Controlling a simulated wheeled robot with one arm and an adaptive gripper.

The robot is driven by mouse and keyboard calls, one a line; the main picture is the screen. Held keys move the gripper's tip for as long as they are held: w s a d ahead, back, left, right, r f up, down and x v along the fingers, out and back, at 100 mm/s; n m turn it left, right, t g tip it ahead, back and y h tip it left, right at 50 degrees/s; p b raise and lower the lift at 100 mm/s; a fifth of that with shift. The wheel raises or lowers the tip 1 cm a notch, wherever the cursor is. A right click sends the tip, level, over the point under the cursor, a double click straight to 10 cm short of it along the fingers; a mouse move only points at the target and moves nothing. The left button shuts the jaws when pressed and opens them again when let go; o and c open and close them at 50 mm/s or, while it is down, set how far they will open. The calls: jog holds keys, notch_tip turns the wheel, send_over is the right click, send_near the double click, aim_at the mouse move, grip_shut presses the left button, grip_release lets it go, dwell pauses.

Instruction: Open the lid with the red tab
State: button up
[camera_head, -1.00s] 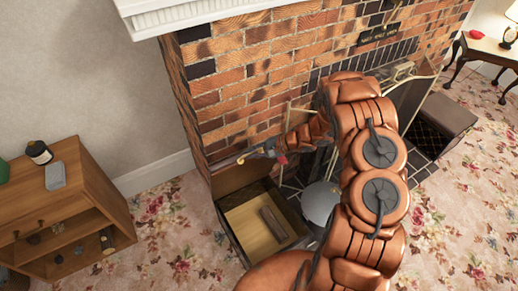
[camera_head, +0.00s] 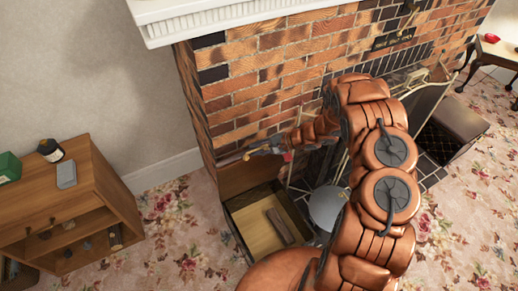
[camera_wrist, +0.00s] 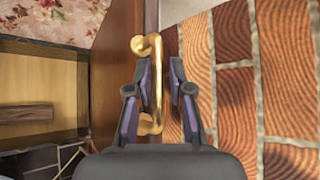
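The wooden box (camera_head: 234,218) stands open on the floor at the foot of the brick fireplace. Its brown lid (camera_head: 247,177) is raised steeply along the brick side; it shows nearly edge-on in the wrist view (camera_wrist: 112,50). A brass handle (camera_wrist: 156,78) projects from the lid. My gripper (camera_wrist: 160,85) has one finger on each side of the handle, with a narrow gap at the right finger; it also shows beside the lid in the head view (camera_head: 258,150). A small red spot (camera_head: 286,157) shows by my gripper; I cannot tell if it is the tab.
A dark wooden block (camera_head: 279,225) lies inside the box. The brick wall (camera_head: 270,75) is close beside my gripper. A grey round object (camera_head: 327,207) stands right of the box. A wooden shelf unit (camera_head: 100,195) stands left, with carpet between.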

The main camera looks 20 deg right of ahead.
jog(key=shift+o, duration=1.1)
jog(key=shift+s+d, duration=0.1)
jog(key=v, duration=1.1)
jog(key=shift+s+d+r, duration=0.15)
jog(key=shift+d+r, duration=0.05)
jog(key=shift+d, duration=0.15)
